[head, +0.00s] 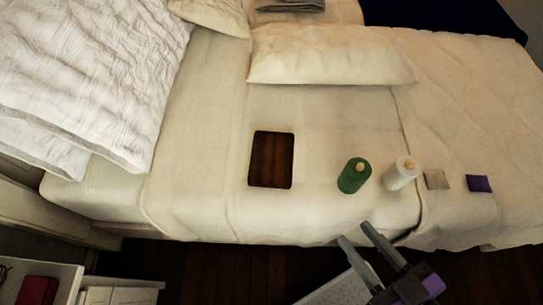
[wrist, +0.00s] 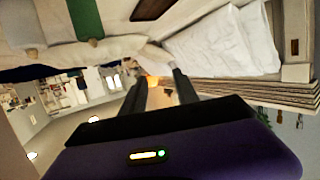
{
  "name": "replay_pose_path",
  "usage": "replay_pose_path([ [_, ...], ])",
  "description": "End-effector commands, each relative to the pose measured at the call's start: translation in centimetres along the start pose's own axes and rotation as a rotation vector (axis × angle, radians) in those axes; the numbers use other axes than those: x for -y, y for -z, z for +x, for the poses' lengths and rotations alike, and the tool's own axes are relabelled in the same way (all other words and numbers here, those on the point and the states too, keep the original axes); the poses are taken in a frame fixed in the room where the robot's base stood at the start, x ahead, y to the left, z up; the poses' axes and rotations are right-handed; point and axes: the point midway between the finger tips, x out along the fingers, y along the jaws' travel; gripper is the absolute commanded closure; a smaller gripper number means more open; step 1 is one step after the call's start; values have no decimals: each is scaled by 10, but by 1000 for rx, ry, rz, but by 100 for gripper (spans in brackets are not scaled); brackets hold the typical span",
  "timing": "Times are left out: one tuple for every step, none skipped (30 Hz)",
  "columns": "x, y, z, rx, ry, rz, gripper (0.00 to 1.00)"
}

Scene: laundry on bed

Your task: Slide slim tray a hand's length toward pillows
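The slim tray (head: 271,160) is a dark brown wooden rectangle lying flat on the cream bed, left of the bottles. A corner of it shows at the top of the wrist view (wrist: 150,9). A long cream pillow (head: 330,56) lies beyond the tray, with bare sheet between them. Part of another pillow (head: 214,14) shows at the top left. My gripper (head: 354,232) is at the bed's front edge, below and right of the tray and apart from it. Its two fingers are spread with nothing between them.
A green bottle (head: 354,176) and a white bottle (head: 401,174) stand right of the tray. A beige sachet (head: 437,180) and a purple sachet (head: 479,183) lie farther right. A rumpled white duvet (head: 85,75) covers the left. Sheet around the tray is clear.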

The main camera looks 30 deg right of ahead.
Motion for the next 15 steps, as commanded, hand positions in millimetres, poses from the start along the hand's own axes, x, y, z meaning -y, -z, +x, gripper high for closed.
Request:
replay_pose_path([
  [0,0,0,0,0,0,68],
  [0,0,0,0,-1,0,73],
  [-1,2,0,-1,-6,2,81],
  [-2,4,1,-6,-14,4,87],
  [-4,9,4,-19,-22,6,93],
  [-6,16,9,-40,-34,8,100],
  [-9,22,14,-60,-46,10,100],
  [-12,29,20,-81,-58,11,100],
  [-17,36,29,-109,-78,12,100],
  [-21,41,36,-131,-93,15,100],
  [-27,45,44,-152,-111,19,100],
  [-34,48,54,-174,-134,28,100],
  [-41,49,63,-184,-152,36,100],
  [-47,49,72,-189,-169,46,100],
  [-56,46,84,-190,-191,67,100],
])
